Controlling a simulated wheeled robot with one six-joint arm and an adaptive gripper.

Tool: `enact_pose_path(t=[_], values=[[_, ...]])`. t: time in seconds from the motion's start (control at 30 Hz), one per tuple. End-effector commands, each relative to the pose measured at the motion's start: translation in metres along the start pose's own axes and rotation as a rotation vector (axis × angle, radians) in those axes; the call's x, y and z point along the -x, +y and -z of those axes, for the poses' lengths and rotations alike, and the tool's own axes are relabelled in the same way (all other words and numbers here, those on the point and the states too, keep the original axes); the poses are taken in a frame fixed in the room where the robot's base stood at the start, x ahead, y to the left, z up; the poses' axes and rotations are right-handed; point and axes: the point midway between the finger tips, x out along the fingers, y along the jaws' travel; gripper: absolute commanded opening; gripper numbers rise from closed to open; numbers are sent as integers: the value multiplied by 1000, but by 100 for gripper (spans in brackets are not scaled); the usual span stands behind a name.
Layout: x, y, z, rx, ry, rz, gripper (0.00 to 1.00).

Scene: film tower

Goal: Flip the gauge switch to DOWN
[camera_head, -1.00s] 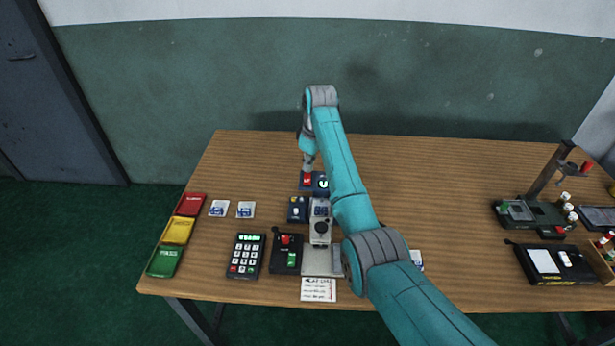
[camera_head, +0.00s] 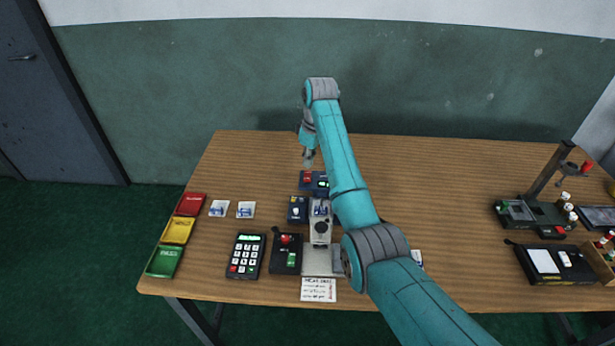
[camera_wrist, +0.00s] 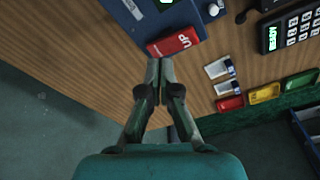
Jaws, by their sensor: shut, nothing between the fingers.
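The gauge unit (camera_head: 315,186) is a dark blue box at the back of the wooden table, partly covered by my arm. Its switch (camera_head: 307,177) shows as a small red patch on the left side. In the wrist view the switch (camera_wrist: 173,41) is a red block lettered UP, at the edge of the blue unit (camera_wrist: 150,18). My gripper (camera_wrist: 159,63) is shut and empty, with its tips just below the red block in that picture. In the head view my gripper (camera_head: 309,162) is above and behind the switch. I see no clear contact.
A keypad (camera_head: 245,256), a black box with red and green buttons (camera_head: 286,254) and a grey instrument (camera_head: 320,232) stand in front. Red (camera_head: 190,204), yellow (camera_head: 178,230) and green (camera_head: 164,262) trays line the left edge. The table behind the unit is clear.

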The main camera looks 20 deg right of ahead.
Motion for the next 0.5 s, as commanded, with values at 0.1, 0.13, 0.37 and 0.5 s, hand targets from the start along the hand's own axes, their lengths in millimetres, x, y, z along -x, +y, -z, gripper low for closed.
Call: enact_pose_path(t=[0.1, 0.13, 0.37, 0.5], values=[[9, 0, 2, 0, 2, -2, 0], [11, 0, 2, 0, 2, -2, 0], [27, 0, 4, 0, 2, -2, 0], [36, 0, 6, 0, 1, -1, 0]])
